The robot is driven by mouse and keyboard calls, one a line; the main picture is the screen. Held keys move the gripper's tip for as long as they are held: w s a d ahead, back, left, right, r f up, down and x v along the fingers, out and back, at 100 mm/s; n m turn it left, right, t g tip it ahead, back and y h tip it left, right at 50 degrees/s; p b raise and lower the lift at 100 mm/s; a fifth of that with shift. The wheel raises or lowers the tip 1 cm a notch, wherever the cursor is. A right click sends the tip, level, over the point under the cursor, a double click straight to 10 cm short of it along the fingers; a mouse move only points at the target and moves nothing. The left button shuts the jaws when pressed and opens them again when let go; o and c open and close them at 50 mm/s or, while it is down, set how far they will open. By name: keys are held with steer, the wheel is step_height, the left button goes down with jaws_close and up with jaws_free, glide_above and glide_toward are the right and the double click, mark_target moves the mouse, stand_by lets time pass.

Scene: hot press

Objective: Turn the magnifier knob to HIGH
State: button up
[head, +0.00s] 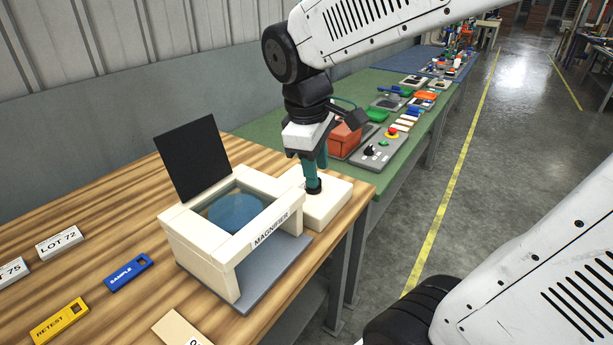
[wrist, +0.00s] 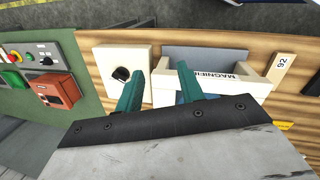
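The magnifier (head: 262,232) is a cream frame with a round bluish lens (head: 236,212) and a raised black lid (head: 192,158). To its right is a low cream control box (head: 335,203). The black knob (wrist: 121,74) is on this box, with a small light mark; its setting is too small to read. My gripper (wrist: 162,68) has teal fingers spread apart and empty. In the wrist view the knob is just left of the left finger, outside the gap. In the head view the fingers are in front of the knob's upper part; contact cannot be told.
On the wooden table, a blue SAMPLE tag (head: 128,272), a yellow RETEST tag (head: 59,321) and white LOT tags (head: 60,243) lie at left. A green bench (head: 255,124) beyond carries a red-orange box (head: 344,140) and a grey control panel (head: 378,154).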

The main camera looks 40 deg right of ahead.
steer(key=w+d+f+n+h, duration=0.1)
steer(key=w+d+f+n, duration=0.2)
steer(key=w, duration=0.2)
steer(key=w+d+f+n+g, duration=0.1)
steer(key=w+d+f+n, duration=0.15)
steer(key=w, duration=0.35)
steer(key=w+d+f+n+h, duration=0.1)
steer(key=w+d+f+n, duration=0.15)
steer(key=w+n, duration=0.2)
steer(key=x, duration=0.8)
steer(key=shift+w, duration=0.4)
steer(key=shift+a, duration=0.1)
steer(key=shift+c, duration=0.4)
jaws_close()
